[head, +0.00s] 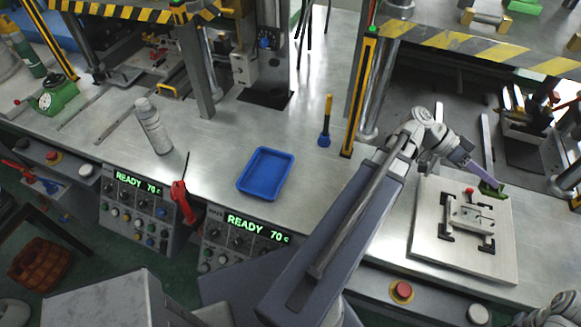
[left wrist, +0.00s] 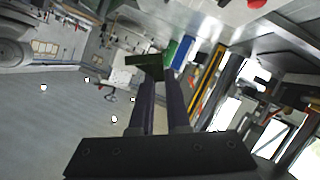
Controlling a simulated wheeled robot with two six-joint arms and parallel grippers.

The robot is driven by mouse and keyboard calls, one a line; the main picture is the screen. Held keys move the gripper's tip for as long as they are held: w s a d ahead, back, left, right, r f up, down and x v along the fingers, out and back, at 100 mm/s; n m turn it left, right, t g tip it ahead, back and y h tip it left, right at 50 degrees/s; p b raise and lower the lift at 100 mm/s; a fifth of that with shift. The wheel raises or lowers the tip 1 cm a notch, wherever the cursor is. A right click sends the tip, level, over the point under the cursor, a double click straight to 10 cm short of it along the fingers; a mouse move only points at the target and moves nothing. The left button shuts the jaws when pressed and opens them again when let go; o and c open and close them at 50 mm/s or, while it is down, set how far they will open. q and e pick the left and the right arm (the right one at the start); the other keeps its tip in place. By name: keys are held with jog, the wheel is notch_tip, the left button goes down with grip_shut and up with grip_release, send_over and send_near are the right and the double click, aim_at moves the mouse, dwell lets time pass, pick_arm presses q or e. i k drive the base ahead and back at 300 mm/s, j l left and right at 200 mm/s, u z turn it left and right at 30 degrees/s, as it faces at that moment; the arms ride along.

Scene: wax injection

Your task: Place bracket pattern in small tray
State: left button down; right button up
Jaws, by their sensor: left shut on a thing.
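My left gripper (head: 488,180) reaches across to the right in the head view. Its purple fingers are shut on the green bracket pattern (head: 493,190), held over the back right part of a pale plate with a fixture. The bracket also shows as a dark green piece at the fingertips in the left wrist view (left wrist: 144,60). The small tray (head: 245,185) is blue and looks empty, on the metal bench left of my arm, well apart from the gripper.
The pale plate (head: 425,240) carries a metal fixture (head: 472,216) with a red knob. A spray can (head: 152,125) and a blue-and-yellow tool (head: 325,125) stand near the tray. Striped machine frames (head: 360,95) rise behind. Control boxes line the front edge.

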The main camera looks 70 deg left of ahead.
aim_at(266, 176)
jog(key=k, duration=0.65)
jog(key=u, duration=1.1)
jog(key=k+l, duration=0.4)
jog(key=l, duration=0.15)
jog(key=l+u, duration=0.05)
